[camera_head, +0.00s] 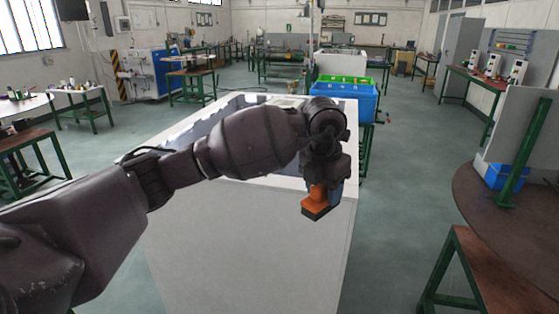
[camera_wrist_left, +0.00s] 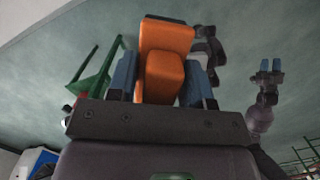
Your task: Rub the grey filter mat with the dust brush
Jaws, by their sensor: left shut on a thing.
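The dust brush (camera_head: 319,200) has an orange body and a dark lower end. My left gripper (camera_head: 322,190) is shut on it and holds it in front of the white housing, at its right side. In the left wrist view the brush (camera_wrist_left: 165,60) sits between the blue fingers of my left gripper (camera_wrist_left: 164,82). My right gripper (camera_wrist_left: 270,66) shows small in the left wrist view, its two blue fingers apart with nothing visible between them. I cannot make out the grey filter mat; my left arm hides part of the housing's top.
The white housing (camera_head: 240,235) with an open top stands right in front. A round brown table (camera_head: 500,225) is at the right. Green-legged benches stand at the left; the floor between is clear.

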